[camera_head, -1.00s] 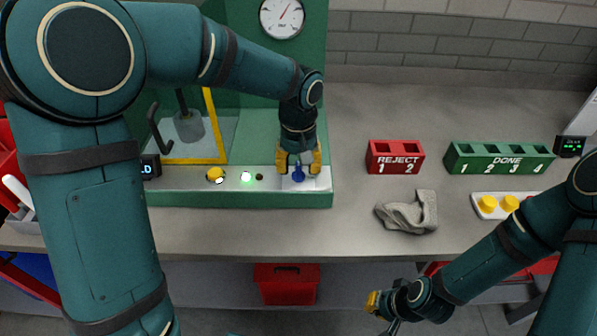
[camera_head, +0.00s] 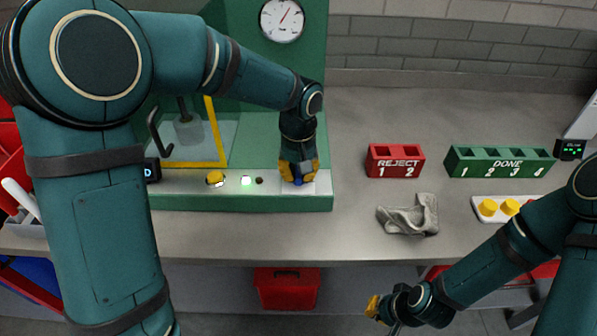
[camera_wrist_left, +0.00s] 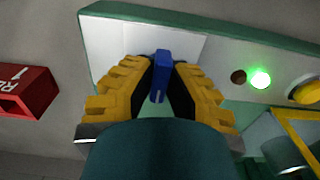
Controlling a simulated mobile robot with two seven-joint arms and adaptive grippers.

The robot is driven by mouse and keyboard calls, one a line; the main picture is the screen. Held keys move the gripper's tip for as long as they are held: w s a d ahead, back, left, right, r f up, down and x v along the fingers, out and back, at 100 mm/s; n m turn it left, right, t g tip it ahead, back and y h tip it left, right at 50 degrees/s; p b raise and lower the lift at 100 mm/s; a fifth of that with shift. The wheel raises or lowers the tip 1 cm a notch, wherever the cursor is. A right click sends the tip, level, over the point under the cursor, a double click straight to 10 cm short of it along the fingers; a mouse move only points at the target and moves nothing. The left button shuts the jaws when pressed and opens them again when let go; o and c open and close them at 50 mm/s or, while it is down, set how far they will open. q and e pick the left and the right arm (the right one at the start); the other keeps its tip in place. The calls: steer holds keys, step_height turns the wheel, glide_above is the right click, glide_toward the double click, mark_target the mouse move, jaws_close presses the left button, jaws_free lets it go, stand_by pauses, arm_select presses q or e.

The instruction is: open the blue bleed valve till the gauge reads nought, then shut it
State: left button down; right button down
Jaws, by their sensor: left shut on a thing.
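The blue bleed valve (camera_head: 298,182) stands on the pale panel at the right end of the green machine. My left gripper (camera_head: 298,171) is over it, pointing down, shut on its handle. In the left wrist view the blue handle (camera_wrist_left: 160,72) stands between the two yellow-and-black fingers (camera_wrist_left: 158,88). The round white gauge (camera_head: 282,19) is on the green back wall above; its needle points up and to the right, away from the lower left. Its figures are too small to read. My right gripper (camera_head: 380,308) hangs in front of the bench, away from the valve; its jaws are unclear.
A yellow button (camera_head: 215,178), a lit green lamp (camera_head: 246,180) and a dark lamp (camera_head: 259,181) are left of the valve. A red reject rack (camera_head: 395,161), green done rack (camera_head: 499,159) and grey cloth (camera_head: 409,214) lie to the right. Bench between is clear.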

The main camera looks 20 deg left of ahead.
arm_select(q)
steer(key=shift+m, duration=0.3)
steer(key=m+p, duration=0.3)
steer(key=m, duration=0.2)
steer(key=shift+m, duration=0.3)
steer(key=m+p, duration=0.1)
steer(key=m, duration=0.3)
steer(key=shift+s+p, duration=0.1)
steer(key=shift+p, duration=0.3)
steer(key=m+p, duration=0.1)
steer(key=m, duration=0.3)
steer(key=shift+m+p, duration=0.3)
steer(key=shift+f, duration=0.1)
steer(key=c, duration=1)
jaws_free()
